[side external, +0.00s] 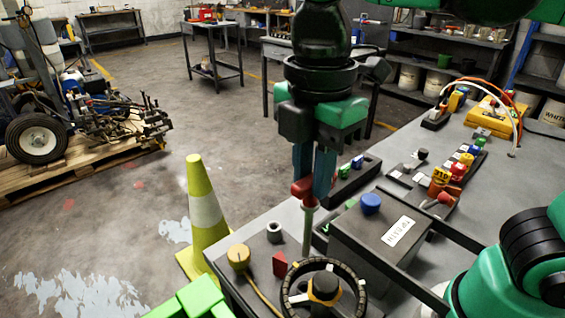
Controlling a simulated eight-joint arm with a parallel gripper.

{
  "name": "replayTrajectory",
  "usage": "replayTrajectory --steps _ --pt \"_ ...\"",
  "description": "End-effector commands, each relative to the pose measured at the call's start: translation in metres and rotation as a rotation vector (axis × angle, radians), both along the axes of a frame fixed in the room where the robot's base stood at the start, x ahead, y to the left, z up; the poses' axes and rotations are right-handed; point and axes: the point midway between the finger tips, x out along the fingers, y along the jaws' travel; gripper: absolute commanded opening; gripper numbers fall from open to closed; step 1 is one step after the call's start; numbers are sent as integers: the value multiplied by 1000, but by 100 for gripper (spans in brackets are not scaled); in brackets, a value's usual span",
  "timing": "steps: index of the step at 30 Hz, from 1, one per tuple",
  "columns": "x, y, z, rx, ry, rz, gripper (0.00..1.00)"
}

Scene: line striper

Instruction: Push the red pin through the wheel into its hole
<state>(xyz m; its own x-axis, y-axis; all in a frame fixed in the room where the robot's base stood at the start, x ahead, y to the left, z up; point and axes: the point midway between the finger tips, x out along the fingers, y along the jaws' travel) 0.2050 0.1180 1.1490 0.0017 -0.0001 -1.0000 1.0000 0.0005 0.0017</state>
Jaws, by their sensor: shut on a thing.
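My gripper (313,190) points down over the near end of the grey bench, its fingers shut on the red pin (302,187). The pin's red head shows between and beside the fingertips. A pale greenish shaft (308,228) hangs upright below it; I cannot tell whether its lower end touches anything. The wheel (357,281) is a dark ring with pale spokes and a yellow-and-black hub, lying at the bench's near edge. The pin appears behind the wheel in the picture, apart from its rim. I cannot make out the pin's hole.
A grey box with a blue knob (370,203) stands right of the pin. A yellow cone (206,215) stands beside the bench. Coloured switches line the bench farther back.

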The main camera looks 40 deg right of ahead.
Motion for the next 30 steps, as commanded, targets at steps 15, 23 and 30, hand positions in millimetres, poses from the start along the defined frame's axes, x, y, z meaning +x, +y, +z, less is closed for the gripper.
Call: replayTrajectory --steps 15,23,30 --pt "-3 0 -39 0 0 -1 0" --pt "-4 0 -55 0 0 -1 0" --pt "-4 0 -57 0 0 -1 0"
